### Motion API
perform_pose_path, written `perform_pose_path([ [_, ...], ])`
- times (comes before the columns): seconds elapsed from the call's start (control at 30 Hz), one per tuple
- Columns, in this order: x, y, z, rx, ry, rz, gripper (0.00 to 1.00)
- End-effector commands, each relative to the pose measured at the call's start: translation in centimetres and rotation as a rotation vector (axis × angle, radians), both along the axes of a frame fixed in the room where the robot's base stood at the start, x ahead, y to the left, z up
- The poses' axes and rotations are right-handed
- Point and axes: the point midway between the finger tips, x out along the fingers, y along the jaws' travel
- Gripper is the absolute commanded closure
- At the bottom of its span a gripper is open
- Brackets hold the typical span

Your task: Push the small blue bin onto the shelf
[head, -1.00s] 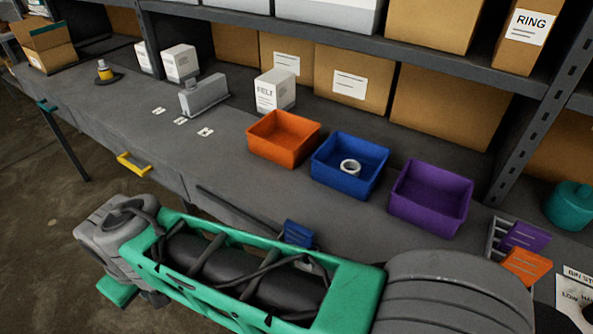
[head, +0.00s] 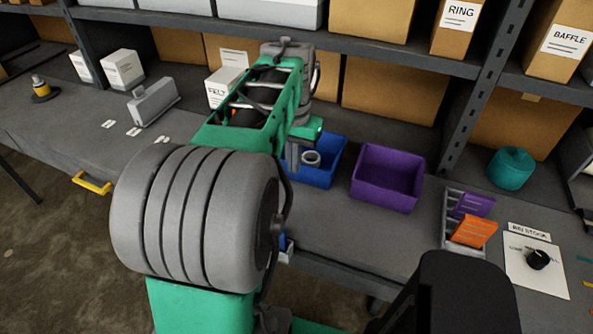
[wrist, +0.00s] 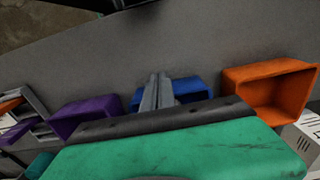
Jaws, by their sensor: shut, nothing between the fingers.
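The small blue bin (head: 316,178) sits on the grey bench, with a pale ring-shaped part (head: 311,158) inside it. My arm crosses in front of its left side and hides part of it. My gripper (head: 292,155) points down at the bin's left side in the head view. In the wrist view, the shut, empty fingers of my gripper (wrist: 157,88) overlap the blue bin (wrist: 190,88). I cannot tell whether they touch it. The grey shelf (head: 370,53) runs behind and above the bins, with cartons on it and below it.
A purple bin (head: 386,190) stands right of the blue bin. An orange bin (wrist: 246,88) shows in the wrist view, mostly hidden by my arm in the head view. A shelf upright (head: 468,110), a teal canister (head: 510,168) and a small rack (head: 451,238) stand farther right.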

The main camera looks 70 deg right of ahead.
Motion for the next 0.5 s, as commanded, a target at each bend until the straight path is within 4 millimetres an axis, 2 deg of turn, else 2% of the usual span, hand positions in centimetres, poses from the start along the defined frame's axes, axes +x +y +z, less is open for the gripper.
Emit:
perform_pose_path([
  [0.17,0.0,0.2,-2.7,0.005,0.001,0.002,1.0],
  [0.5,0.0,0.0,-9.8,0.003,0.001,0.003,1.0],
])
